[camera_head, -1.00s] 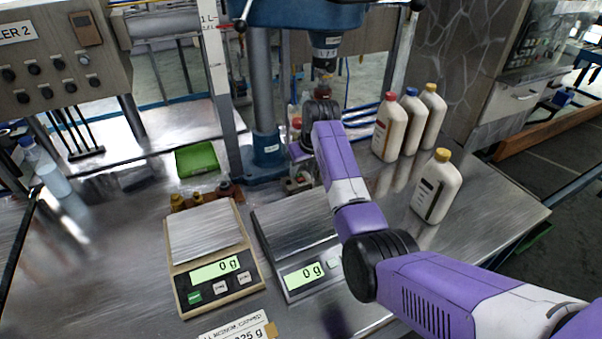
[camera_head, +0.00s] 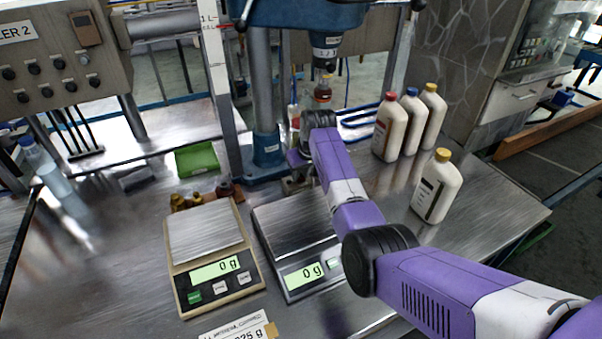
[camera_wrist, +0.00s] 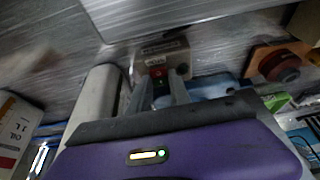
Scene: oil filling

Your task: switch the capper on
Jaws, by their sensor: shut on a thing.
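In the head view my arm hides most of the gripper and the switch box.
Two scales (camera_head: 205,240) (camera_head: 300,235) reading 0 g stand in front. Several white bottles (camera_head: 436,187) stand to the right. A green tray (camera_head: 197,159) and some brown blocks with caps (camera_head: 200,197) are left of the capper.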

